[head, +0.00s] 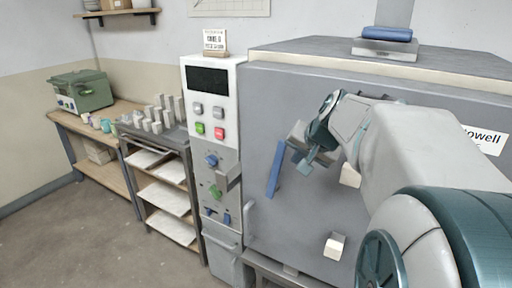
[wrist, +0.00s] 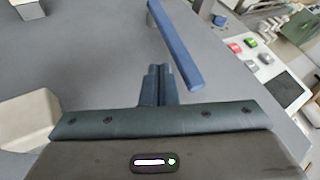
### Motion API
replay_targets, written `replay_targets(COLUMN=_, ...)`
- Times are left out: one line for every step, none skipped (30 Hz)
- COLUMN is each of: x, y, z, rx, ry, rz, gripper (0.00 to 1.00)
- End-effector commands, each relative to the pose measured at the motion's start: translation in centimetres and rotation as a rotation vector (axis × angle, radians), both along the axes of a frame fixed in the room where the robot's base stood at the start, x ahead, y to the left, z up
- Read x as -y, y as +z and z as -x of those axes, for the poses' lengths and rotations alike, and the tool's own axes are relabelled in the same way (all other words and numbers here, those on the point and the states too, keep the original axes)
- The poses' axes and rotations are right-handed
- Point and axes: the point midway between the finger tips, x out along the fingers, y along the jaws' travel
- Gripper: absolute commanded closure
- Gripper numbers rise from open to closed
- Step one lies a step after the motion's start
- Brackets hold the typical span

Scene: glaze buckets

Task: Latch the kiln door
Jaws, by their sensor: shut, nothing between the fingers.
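The kiln door (head: 300,220) is the large grey front face, and it appears flush with the kiln body. A blue latch bar (head: 275,170) is on its left part, near the control panel, hanging close to upright with a slight tilt. In the wrist view the blue bar (wrist: 180,52) runs diagonally, just beyond and to the right of my fingertips. My gripper (head: 304,168) is in front of the door, just right of the bar. In the wrist view my gripper (wrist: 157,70) has its fingers together and empty, with a small visible gap to the bar.
The control panel (head: 209,125) with coloured buttons and knobs stands left of the door. Pale blocks (head: 335,246) stick out from the door. A shelf rack (head: 165,185) and a workbench with a green box (head: 82,91) stand at the left. The floor at front left is clear.

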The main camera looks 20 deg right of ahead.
Motion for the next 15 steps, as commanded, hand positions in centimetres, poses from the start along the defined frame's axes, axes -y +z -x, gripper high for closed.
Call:
replay_targets(x=-0.1, y=-0.8, z=-0.7, rx=-0.004, ry=0.002, rz=-0.002, gripper=1.0)
replay_targets(x=-0.1, y=-1.2, z=-1.0, rx=-0.004, ry=0.002, rz=-0.002, gripper=1.0)
replay_targets(x=-0.1, y=-1.9, z=-1.5, rx=-0.005, ry=0.002, rz=-0.003, gripper=1.0)
replay_targets(x=-0.1, y=-2.3, z=-1.9, rx=-0.005, ry=0.001, rz=-0.001, gripper=1.0)
replay_targets(x=-0.1, y=-2.7, z=-2.2, rx=-0.005, ry=0.002, rz=-0.003, gripper=1.0)
replay_targets(x=-0.2, y=-3.3, z=-2.7, rx=-0.004, ry=0.003, rz=-0.001, gripper=1.0)
replay_targets(x=-0.2, y=-3.7, z=-3.0, rx=-0.004, ry=0.003, rz=-0.001, gripper=1.0)
replay_targets(x=-0.2, y=-4.0, z=-3.3, rx=-0.004, ry=0.002, rz=-0.002, gripper=1.0)
replay_targets(x=-0.2, y=-4.4, z=-3.6, rx=-0.002, ry=0.002, rz=-0.001, gripper=1.0)
replay_targets(x=-0.2, y=-4.7, z=-3.9, rx=-0.003, ry=0.003, rz=-0.001, gripper=1.0)
replay_targets(x=-0.1, y=-4.9, z=-4.1, rx=-0.002, ry=0.003, rz=0.0, gripper=1.0)
replay_targets(x=-0.1, y=-5.2, z=-4.3, rx=-0.001, ry=0.002, rz=0.0, gripper=1.0)
replay_targets(x=-0.1, y=-5.3, z=-4.4, rx=-0.001, ry=0.001, rz=0.0, gripper=1.0)
replay_targets(x=-0.1, y=-5.4, z=-4.6, rx=-0.001, ry=0.0, rz=-0.001, gripper=1.0)
replay_targets(x=-0.2, y=-5.6, z=-4.7, rx=-0.001, ry=0.001, rz=0.0, gripper=1.0)
